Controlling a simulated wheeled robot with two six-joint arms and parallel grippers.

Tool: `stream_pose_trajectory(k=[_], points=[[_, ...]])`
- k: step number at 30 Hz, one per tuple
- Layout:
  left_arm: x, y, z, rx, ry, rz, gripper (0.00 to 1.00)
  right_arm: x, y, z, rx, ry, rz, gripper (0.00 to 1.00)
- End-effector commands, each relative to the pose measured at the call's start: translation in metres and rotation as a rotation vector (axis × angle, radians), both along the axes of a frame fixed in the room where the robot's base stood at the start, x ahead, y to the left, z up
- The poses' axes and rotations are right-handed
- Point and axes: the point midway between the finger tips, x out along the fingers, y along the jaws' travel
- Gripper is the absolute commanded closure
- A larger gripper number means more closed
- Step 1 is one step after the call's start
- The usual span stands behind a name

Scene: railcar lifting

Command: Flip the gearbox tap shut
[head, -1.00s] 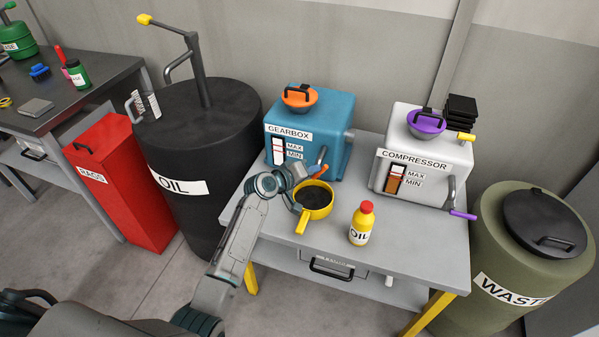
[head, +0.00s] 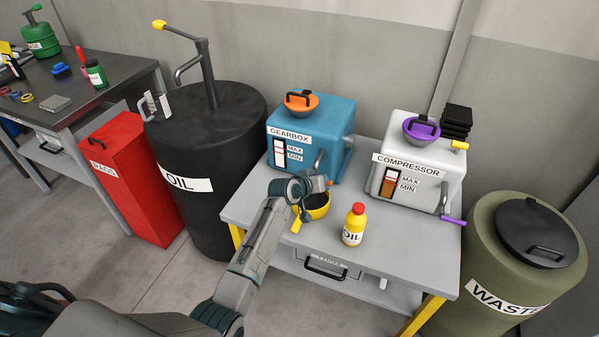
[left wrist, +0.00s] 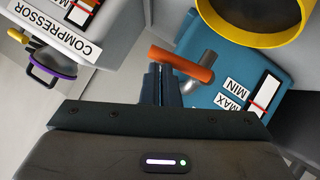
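The blue gearbox (head: 335,125) stands at the back of the grey bench. Its tap has a grey metal body and an orange bar handle (left wrist: 182,63), which lies slantwise just beyond my fingertips in the left wrist view. Only a small orange end (head: 329,183) shows in the head view. My left gripper (head: 310,191) is at the tap, above the yellow pan (head: 318,211). In the left wrist view its fingers (left wrist: 161,78) are close together, with the handle across their tips. I cannot tell whether they touch it. My right gripper is not in view.
A yellow oil bottle (head: 354,225) stands right of the pan. The white compressor (head: 425,165) with a purple-handled tap (head: 453,220) stands further right. A black oil drum (head: 205,135) is left of the bench (head: 400,260), and a waste drum (head: 525,255) is right.

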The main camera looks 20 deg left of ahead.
Motion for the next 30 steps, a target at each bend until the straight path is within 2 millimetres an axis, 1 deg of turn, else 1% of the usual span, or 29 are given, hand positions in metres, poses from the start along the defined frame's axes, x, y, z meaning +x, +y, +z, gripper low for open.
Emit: stream_pose_trajectory(k=[3, 7, 26, 30], points=[[0.0, -0.003, -0.002, -0.002, -0.001, -0.001, 1.0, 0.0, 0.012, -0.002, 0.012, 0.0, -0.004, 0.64], [0.0, -0.005, -0.004, -0.002, 0.0, -0.001, 1.0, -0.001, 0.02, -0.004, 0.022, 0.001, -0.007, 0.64], [0.0, -0.005, -0.007, -0.001, 0.002, -0.001, 1.0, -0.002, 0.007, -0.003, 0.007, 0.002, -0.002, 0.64], [0.001, -0.005, -0.001, -0.001, 0.001, -0.001, 1.0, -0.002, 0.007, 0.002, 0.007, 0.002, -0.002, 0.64]])
